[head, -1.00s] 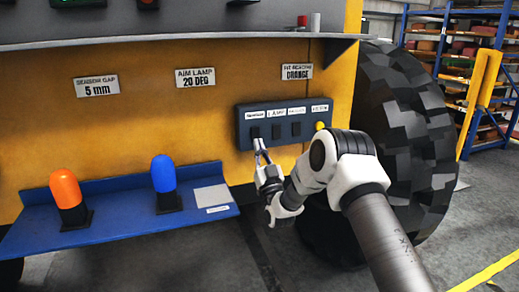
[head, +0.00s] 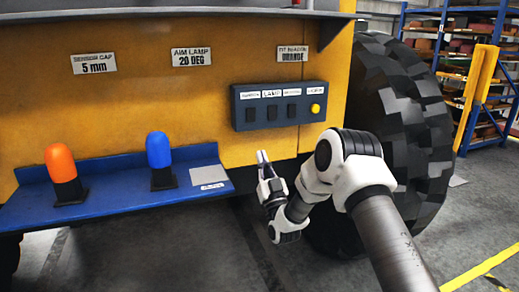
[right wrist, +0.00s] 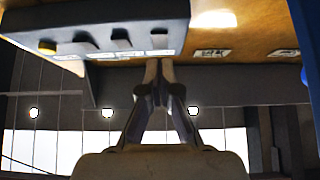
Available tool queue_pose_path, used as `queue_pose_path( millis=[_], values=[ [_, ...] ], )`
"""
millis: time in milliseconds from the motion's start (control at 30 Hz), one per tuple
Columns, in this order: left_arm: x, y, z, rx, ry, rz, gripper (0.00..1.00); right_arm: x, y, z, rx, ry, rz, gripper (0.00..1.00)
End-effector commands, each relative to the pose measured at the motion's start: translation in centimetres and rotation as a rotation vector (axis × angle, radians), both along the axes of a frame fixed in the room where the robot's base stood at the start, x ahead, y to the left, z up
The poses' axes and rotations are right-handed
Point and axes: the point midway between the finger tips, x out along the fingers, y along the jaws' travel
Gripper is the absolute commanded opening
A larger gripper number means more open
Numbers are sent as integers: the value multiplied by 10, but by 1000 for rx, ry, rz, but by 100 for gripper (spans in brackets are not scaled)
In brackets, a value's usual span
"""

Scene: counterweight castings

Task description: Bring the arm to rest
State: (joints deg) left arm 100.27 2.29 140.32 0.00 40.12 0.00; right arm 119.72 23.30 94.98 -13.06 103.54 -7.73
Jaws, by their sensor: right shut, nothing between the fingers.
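My right gripper (head: 262,157) is shut and empty in the head view. It is below the dark switch panel (head: 278,105) on the yellow machine, apart from it, to the right of the blue shelf. The right wrist view shows the same gripper (right wrist: 159,65) with its fingertips together, and the panel (right wrist: 100,20) upper left. The panel carries several dark switches and a yellow button (head: 315,108). My left gripper is not in view.
The blue shelf (head: 110,195) holds an orange lamp (head: 60,165) and a blue lamp (head: 159,152). A large black tyre (head: 400,130) stands close behind my right arm. Storage racks (head: 455,50) are at the back right. Grey floor (head: 160,250) lies open below the shelf.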

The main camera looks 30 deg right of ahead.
Motion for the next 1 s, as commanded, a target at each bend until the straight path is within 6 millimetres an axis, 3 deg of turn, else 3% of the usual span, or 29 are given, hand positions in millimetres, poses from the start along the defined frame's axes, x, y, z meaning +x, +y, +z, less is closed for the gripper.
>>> queue_pose_path(
  millis=[33,200,767,867,967,1000],
  values=[
    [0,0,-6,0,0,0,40,-5,1,-10,1,2,-1,0],
    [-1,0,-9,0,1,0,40,-15,4,-19,0,-2,1,0],
    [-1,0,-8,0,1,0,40,-16,4,-21,0,1,0,0],
    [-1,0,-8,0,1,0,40,-14,14,-41,-9,36,17,0],
    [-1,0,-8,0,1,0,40,-17,49,-88,-18,140,74,0],
    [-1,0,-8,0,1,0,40,-22,66,-115,-14,215,98,0]
  ],
)
